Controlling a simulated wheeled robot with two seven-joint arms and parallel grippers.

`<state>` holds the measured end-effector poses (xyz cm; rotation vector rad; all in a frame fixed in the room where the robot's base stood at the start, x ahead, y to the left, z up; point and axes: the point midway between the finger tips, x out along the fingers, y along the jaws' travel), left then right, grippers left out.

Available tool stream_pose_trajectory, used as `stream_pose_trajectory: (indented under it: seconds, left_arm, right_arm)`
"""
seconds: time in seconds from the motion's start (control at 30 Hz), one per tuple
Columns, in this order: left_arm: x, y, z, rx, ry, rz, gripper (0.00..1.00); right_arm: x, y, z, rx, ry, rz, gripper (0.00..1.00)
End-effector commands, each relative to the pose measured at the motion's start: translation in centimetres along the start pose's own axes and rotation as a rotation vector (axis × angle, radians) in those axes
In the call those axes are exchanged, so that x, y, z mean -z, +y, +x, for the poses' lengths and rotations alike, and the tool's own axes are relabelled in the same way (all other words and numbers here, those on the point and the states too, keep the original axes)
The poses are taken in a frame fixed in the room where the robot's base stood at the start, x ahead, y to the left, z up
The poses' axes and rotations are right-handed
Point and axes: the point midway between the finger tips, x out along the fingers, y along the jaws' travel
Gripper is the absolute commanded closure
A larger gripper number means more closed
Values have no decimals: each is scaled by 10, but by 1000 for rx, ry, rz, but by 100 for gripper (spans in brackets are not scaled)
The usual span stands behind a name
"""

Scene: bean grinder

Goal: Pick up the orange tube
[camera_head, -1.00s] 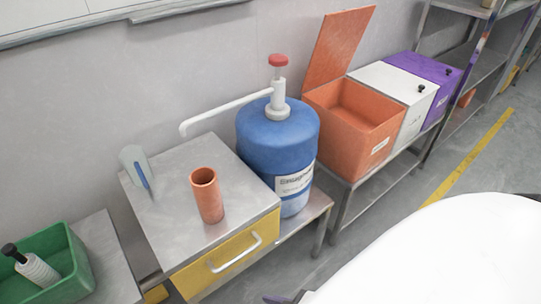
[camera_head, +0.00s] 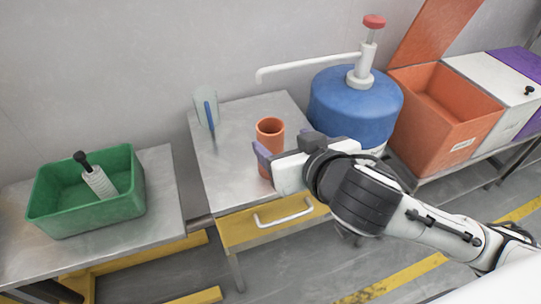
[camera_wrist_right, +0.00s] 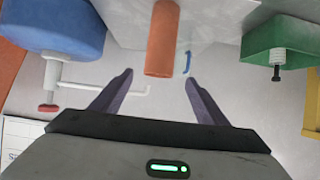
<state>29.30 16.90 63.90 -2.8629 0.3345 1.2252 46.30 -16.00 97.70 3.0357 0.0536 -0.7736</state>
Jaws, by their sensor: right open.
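The orange tube (camera_head: 269,130) stands upright on the metal table (camera_head: 232,186) with the yellow drawer. My right gripper (camera_head: 262,160) reaches in from the right, close to the tube, and covers part of its lower side in the head view. In the right wrist view, the tube (camera_wrist_right: 162,40) lies ahead between the two open fingers of the gripper (camera_wrist_right: 158,90), which do not touch it. The tube's open end faces up in the head view. My left gripper is not in view.
A blue barrel (camera_head: 350,105) with a white pump spout stands right of the tube. A clear piece with a blue strip (camera_head: 207,110) stands behind left. A green bin (camera_head: 60,205) sits on the left table. An orange box (camera_head: 450,115) is at right.

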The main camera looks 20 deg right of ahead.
Motion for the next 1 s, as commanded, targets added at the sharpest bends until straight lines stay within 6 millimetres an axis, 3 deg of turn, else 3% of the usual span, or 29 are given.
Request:
stream_pose_trajectory:
  seconds: [0.2,0.43,0.7,1.0]
  left_arm:
    - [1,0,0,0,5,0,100]
    - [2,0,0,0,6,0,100]
    - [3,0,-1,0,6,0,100]
    - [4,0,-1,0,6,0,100]
  right_arm:
    - [0,1,34,-5,0,0,32]
    - [1,2,52,-4,-1,-1,32]
    - [2,2,90,-2,1,0,32]
    - [1,2,96,0,-1,0,32]
